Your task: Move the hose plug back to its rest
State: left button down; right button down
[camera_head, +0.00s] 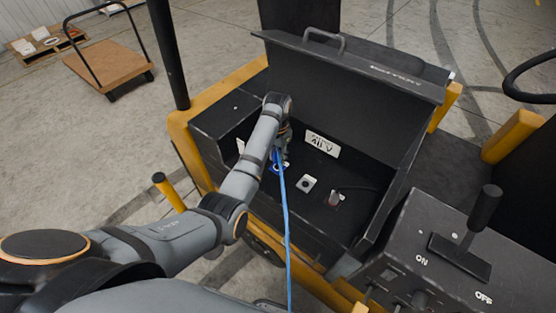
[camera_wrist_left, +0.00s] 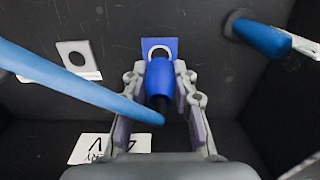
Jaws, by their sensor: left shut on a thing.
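The blue hose plug (camera_wrist_left: 158,76) is between the two fingers of my left gripper (camera_wrist_left: 158,96), which is shut on it. In the head view my left gripper (camera_head: 282,145) reaches down into the open dark compartment. A blue plate with a pale ring (camera_wrist_left: 149,43) sits directly beyond the plug's front end. I cannot tell whether the plug is in the ring or just in front of it. The blue hose (camera_wrist_left: 75,80) runs from the plug's back end past the left finger; in the head view the hose (camera_head: 286,220) hangs down out of the compartment.
A grey plate with a hole (camera_wrist_left: 75,54) is beside the blue plate. Another blue fitting (camera_wrist_left: 262,38) sticks out at right in the wrist view. A connector (camera_head: 335,197) lies further right inside. The raised lid (camera_head: 350,85) stands behind; a lever panel (camera_head: 430,260) is at right.

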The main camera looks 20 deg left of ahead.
pick_arm(q)
jog(key=shift+r, duration=1.45)
jog(key=shift+r, duration=3)
